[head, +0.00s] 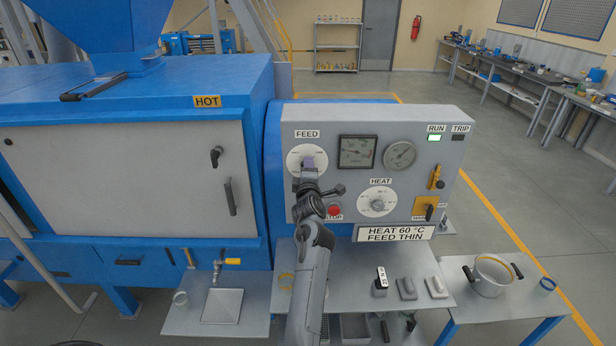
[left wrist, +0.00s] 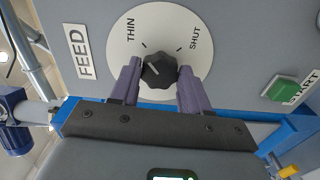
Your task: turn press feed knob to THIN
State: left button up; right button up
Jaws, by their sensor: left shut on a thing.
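The press feed knob (left wrist: 158,70) is a dark ribbed knob on a round white dial (left wrist: 205,48) with THIN at upper left and SHUT at upper right in the left wrist view. A pale line on the knob slants toward the upper left, the THIN side. My left gripper (left wrist: 157,80) is shut on the knob, one purple finger on each side. In the head view my left gripper (head: 309,165) covers the knob and part of the FEED dial (head: 295,157). My right gripper is not in view.
The panel (head: 447,125) also carries two gauges, a HEAT knob (head: 377,199), a red button (head: 333,210) close beside my arm, and a yellow switch (head: 426,209). A sign (head: 394,233) reads HEAT 60 °C, FEED THIN. A pot (head: 491,275) stands lower right.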

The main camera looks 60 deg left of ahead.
pick_arm(q)
jog(key=shift+n, duration=0.4)
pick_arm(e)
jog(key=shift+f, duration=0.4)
pick_arm(q)
jog(key=o, duration=1.1)
jog(key=shift+c, duration=0.2)
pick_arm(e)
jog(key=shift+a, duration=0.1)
